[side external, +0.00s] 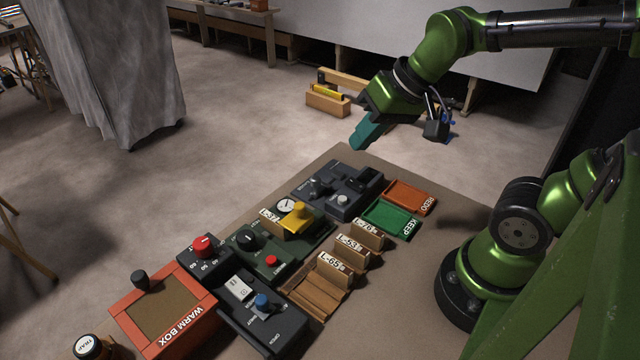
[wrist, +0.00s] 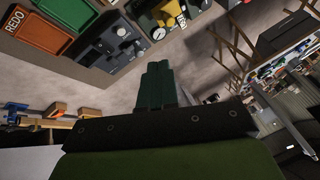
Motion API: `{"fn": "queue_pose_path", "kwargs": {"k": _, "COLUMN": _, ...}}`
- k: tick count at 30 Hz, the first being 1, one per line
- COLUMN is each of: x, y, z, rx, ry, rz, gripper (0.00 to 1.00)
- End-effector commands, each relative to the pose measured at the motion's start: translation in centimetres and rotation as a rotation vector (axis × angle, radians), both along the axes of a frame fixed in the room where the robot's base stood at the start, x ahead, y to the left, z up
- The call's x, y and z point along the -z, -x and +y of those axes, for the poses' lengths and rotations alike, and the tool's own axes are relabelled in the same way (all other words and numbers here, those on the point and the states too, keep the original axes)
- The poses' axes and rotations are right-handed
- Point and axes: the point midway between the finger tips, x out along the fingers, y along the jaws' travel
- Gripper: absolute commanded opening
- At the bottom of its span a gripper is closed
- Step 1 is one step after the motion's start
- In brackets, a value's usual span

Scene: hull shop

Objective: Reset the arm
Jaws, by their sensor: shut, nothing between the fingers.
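My gripper (side external: 364,138) has teal fingers and hangs from my green arm, in the air above the far end of the bench in the side external view. The fingers are together with nothing between them. In the wrist view the shut fingers (wrist: 157,84) point toward the floor beyond the bench edge. My gripper touches nothing. The dark grey device with knobs (side external: 338,190) is the nearest bench item below it.
The bench (side external: 400,290) holds an orange REDO tray (side external: 410,196), a green KEEP tray (side external: 390,218), wooden slots with labels (side external: 318,288), a yellow-topped block (side external: 298,216), a control panel (side external: 240,300) and the WARM BOX (side external: 165,305). Open floor lies beyond.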

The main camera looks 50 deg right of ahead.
Motion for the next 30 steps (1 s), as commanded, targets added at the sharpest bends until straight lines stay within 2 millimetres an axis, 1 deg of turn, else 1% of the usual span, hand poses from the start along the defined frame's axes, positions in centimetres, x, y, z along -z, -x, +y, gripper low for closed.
{"fn": "queue_pose_path", "kwargs": {"k": 1, "x": -0.2, "y": 1.0, "z": 0.1, "rx": -0.005, "ry": 0.002, "rz": -0.040, "gripper": 0.00}}
{"fn": "queue_pose_path", "kwargs": {"k": 3, "x": -0.5, "y": 1.9, "z": 0.2, "rx": -0.008, "ry": 0.001, "rz": -0.072, "gripper": 0.00}}
{"fn": "queue_pose_path", "kwargs": {"k": 6, "x": -1.1, "y": 2.5, "z": 0.3, "rx": -0.010, "ry": 0.001, "rz": -0.110, "gripper": 0.00}}
{"fn": "queue_pose_path", "kwargs": {"k": 10, "x": -1.7, "y": 2.6, "z": 0.4, "rx": -0.011, "ry": 0.001, "rz": -0.133, "gripper": 0.00}}
{"fn": "queue_pose_path", "kwargs": {"k": 30, "x": -1.7, "y": 2.6, "z": 0.4, "rx": -0.010, "ry": 0.001, "rz": -0.132, "gripper": 0.00}}
